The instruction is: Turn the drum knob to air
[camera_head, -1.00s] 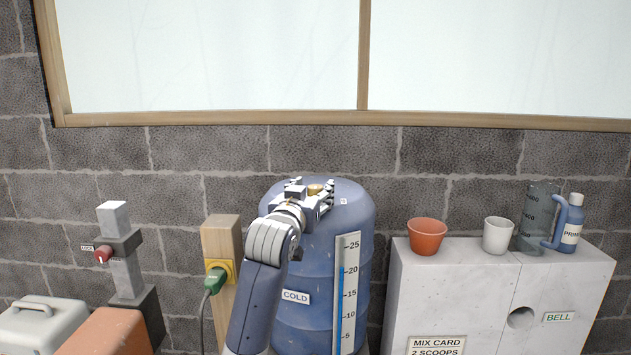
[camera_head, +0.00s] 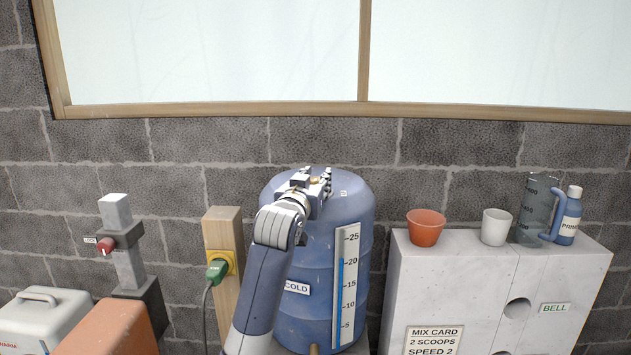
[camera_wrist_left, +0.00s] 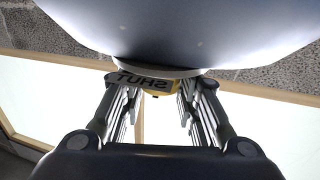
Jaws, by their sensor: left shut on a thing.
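The blue drum (camera_head: 352,212) stands against the block wall, with a COLD label and a scale strip on its front. My left gripper (camera_head: 318,183) is at the drum's top and is shut on the small brass-yellow drum knob (camera_head: 316,180), which its fingers mostly hide. My right gripper is not in view.
A wooden post (camera_head: 222,227) with a green plug (camera_head: 216,271) stands left of the drum. Further left is a post with a red knob (camera_head: 105,246). A white cabinet (camera_head: 455,270) at right bears a terracotta pot (camera_head: 426,229), white cup (camera_head: 496,228), jug and bottle.

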